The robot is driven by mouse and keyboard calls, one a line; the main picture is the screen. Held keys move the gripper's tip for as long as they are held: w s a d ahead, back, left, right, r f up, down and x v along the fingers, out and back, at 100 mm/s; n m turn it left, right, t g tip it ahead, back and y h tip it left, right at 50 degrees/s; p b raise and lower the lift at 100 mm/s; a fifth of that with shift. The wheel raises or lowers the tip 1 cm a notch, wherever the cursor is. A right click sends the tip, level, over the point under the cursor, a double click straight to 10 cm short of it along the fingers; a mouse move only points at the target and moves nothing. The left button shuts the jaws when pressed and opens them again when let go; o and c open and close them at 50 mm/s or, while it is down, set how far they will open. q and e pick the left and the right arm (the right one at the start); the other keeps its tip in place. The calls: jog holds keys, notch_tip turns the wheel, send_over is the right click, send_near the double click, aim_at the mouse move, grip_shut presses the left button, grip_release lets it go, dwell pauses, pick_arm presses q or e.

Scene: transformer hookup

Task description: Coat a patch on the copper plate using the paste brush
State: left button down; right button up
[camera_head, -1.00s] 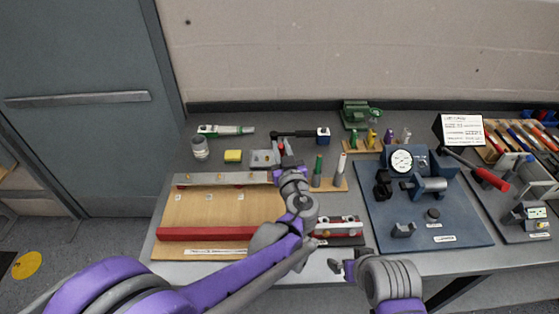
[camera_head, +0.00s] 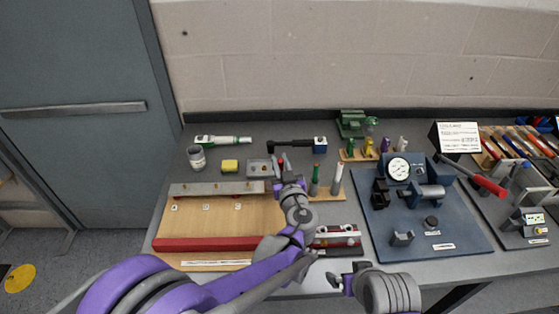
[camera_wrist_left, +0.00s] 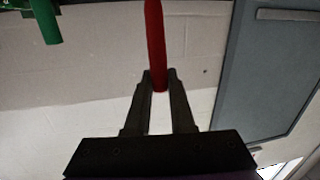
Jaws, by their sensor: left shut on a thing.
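My left gripper (camera_head: 284,178) is shut on a red handle (camera_wrist_left: 155,45), which I take to be the paste brush. In the left wrist view the handle stands between the two dark fingers. In the head view the red handle (camera_head: 284,159) shows just above the fingers, and the bristles are hidden. The gripper is at the right end of a long flat grey-brown bar (camera_head: 217,188) on the wooden board, probably the copper plate. I cannot tell whether the brush touches it. My right gripper (camera_head: 346,282) is at the table's front edge, its jaw gap unclear.
A red bar (camera_head: 205,244) lies along the board's front. Upright green and white sticks (camera_head: 338,180) stand close right of my left gripper. A blue fixture plate (camera_head: 455,235) lies farther right.

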pick_arm(q)
jog(key=shift+f, duration=0.45)
dwell(0.8)
jog(key=shift+d, duration=0.35)
jog(key=shift+a, duration=0.1)
jog(key=shift+w, duration=0.1)
dwell(1.2)
